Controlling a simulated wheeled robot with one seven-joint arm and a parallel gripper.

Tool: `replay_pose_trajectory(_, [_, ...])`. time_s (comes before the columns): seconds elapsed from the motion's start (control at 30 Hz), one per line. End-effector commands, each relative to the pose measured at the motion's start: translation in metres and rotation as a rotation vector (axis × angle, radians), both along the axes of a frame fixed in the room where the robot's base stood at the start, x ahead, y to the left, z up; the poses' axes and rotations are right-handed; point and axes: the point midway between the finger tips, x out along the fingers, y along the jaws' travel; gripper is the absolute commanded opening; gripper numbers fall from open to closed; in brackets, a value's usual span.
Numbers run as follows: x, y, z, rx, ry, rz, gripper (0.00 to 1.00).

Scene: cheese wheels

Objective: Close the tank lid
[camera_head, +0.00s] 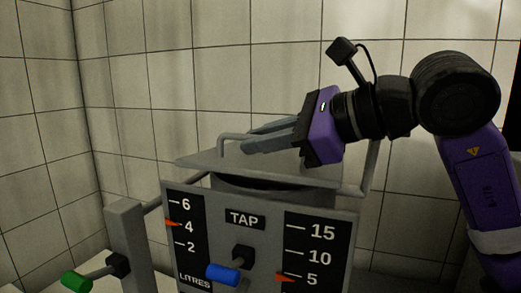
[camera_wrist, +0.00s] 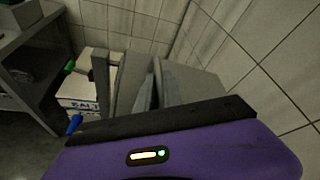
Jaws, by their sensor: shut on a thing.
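The tank (camera_head: 265,190) is a dark grey body behind a front panel marked TAP and LITRES. In the wrist view the gripper fingers (camera_wrist: 155,78) stand close above grey surfaces.
The front panel (camera_head: 245,245) has a blue tap handle (camera_head: 223,274) and two scales with red pointers. A green-handled lever (camera_head: 77,281) sits beside a grey post at the left. Tiled walls stand close behind. A dark shelf (camera_wrist: 30,60) stands left in the wrist view.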

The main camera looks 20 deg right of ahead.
Motion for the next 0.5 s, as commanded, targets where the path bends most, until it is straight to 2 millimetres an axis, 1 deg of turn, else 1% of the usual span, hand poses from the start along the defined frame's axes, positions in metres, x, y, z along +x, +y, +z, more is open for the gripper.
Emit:
replay_pose_trajectory(0.03, [-0.001,0.001,-0.009,-0.015,-0.016,0.002,0.0])
replay_pose_trajectory(0.1, [-0.001,0.001,-0.013,-0.031,-0.034,0.003,0.0])
replay_pose_trajectory(0.3, [-0.001,0.0,-0.019,-0.062,-0.064,0.003,0.0])
replay_pose_trajectory(0.5, [-0.001,0.001,-0.021,-0.074,-0.074,0.003,0.0])
